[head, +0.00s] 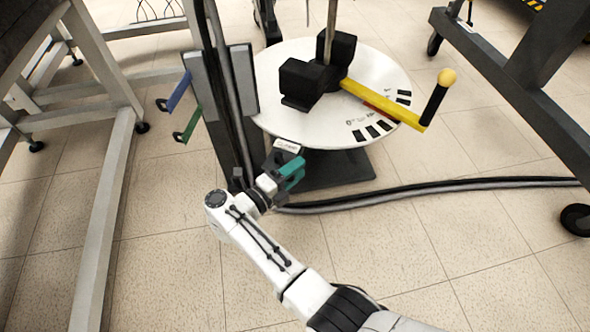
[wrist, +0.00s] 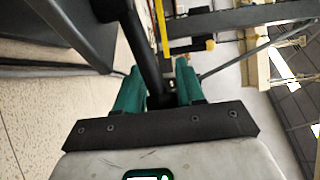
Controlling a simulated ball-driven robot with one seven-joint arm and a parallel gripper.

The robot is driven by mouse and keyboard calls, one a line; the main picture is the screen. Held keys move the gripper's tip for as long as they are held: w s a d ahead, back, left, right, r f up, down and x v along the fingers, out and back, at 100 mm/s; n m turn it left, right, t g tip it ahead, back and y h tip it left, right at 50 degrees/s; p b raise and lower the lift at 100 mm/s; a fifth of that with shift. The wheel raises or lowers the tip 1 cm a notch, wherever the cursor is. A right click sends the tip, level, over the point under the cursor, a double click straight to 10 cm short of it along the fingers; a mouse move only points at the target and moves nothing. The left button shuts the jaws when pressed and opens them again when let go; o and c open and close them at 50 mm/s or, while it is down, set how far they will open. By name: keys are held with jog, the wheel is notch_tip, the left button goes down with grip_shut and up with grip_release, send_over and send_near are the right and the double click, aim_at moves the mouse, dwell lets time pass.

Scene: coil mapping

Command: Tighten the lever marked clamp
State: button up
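Two levers stick out to the left of a dark upright post in the head view: a blue lever (head: 178,92) above and a green lever (head: 190,125) below. I cannot read a clamp mark on either. My gripper (head: 292,168), with teal fingers, is right of the post and below the round white table, apart from both levers. In the wrist view my gripper (wrist: 158,75) has its fingers spread apart. Neither lever can be made out clearly in the wrist view.
The round white table (head: 320,58) carries black blocks (head: 310,82) and a yellow crank arm (head: 380,103) with a black handle. Thick cables (head: 430,188) cross the floor to the right. Grey frames stand left (head: 108,200) and right (head: 510,85). The front floor is clear.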

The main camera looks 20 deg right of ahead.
jog(key=v, duration=1)
jog(key=shift+s+a, duration=0.2)
jog(key=shift+a, duration=0.15)
